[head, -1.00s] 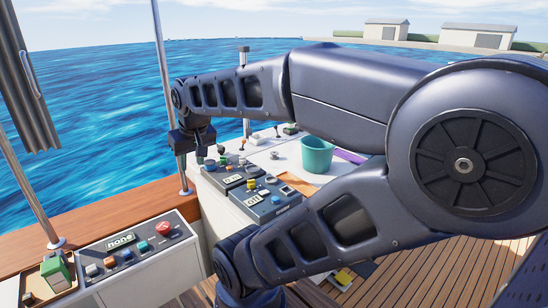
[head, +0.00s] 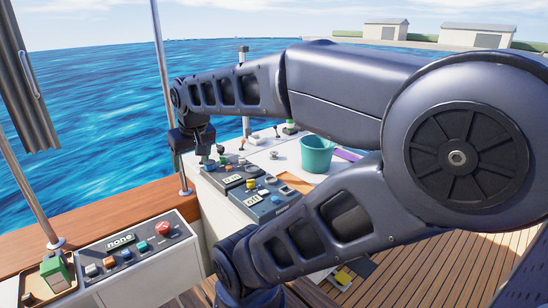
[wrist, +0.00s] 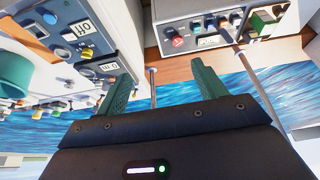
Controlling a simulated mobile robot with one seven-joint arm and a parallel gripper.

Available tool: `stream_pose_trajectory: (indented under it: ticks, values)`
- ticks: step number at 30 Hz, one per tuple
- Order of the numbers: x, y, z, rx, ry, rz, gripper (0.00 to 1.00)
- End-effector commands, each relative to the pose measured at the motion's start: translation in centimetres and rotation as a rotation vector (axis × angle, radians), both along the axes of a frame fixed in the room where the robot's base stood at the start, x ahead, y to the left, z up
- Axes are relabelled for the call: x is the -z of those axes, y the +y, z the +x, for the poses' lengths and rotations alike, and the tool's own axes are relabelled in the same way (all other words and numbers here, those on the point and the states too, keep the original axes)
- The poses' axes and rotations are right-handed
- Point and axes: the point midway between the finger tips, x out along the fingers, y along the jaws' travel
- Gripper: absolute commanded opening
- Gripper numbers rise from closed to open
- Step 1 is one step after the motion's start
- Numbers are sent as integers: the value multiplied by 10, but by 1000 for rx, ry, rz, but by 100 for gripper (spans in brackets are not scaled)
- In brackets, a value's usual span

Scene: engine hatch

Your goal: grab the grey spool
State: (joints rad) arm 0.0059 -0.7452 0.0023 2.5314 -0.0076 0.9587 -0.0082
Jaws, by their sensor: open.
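A small grey, spool-like piece (head: 275,155) stands on the white counter, left of the teal bucket; it is too small to be sure it is the grey spool. I cannot make it out clearly in the wrist view. My gripper (head: 203,158) hangs at the counter's left end, left of that piece and apart from it. In the wrist view my gripper's green fingers (wrist: 164,72) are spread, with nothing between them.
The teal bucket (head: 316,154) and an orange sheet (head: 295,182) lie on the counter (head: 258,158). Control boxes with buttons (head: 262,199) fill its front. A metal post (head: 166,90) rises beside my gripper. A panel reading "none" (head: 128,250) stands at the lower left.

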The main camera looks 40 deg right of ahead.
Motion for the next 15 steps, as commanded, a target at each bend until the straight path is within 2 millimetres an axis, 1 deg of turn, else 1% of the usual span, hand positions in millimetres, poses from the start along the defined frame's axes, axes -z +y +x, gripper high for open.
stream_pose_trajectory:
  ticks: [5, 11, 15]
  values:
    - [-4, -20, 25, -24, 42, -74, 70]
    - [-8, -60, 67, -74, 118, -204, 70]
    - [-8, -90, 96, -114, 179, -291, 70]
